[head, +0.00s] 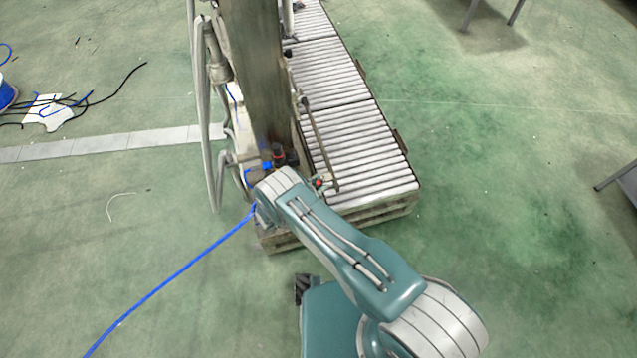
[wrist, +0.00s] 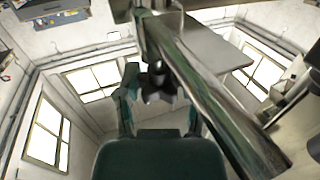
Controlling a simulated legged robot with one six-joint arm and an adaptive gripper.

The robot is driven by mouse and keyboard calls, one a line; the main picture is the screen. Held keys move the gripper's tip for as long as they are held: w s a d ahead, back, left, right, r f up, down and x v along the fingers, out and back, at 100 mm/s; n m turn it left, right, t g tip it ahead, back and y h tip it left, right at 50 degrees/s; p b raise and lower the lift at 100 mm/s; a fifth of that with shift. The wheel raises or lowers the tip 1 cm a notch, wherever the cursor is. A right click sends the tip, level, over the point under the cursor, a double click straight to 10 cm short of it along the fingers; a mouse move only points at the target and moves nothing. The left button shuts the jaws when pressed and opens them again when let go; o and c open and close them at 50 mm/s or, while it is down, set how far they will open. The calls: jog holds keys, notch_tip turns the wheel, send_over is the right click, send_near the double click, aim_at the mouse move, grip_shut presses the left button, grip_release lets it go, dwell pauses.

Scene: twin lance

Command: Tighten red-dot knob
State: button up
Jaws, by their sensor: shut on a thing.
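In the wrist view, a dark lobed knob (wrist: 157,84) sits on the underside of a worn green metal bar. My gripper (wrist: 160,98) is shut on this knob, with one finger at its left and one at its right. No red dot shows on the knob from this side. In the head view, my arm's wrist covers the gripper and the grip itself. A dark knob-like part with a red spot (head: 278,152) shows just above my wrist. Another small red-marked part (head: 319,183) sits right of it, at the end of a thin rod.
A tall weathered post (head: 255,70) and bent grey tubing (head: 202,110) stand close to my arm. A roller conveyor (head: 345,120) runs behind to the right. A blue cable (head: 165,283) trails across the floor at left. The green floor at right is mostly open.

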jog(key=shift+w+a, duration=0.15)
jog(key=o, duration=1.2)
jog(key=shift+c, duration=0.2)
jog(key=v, duration=1.2)
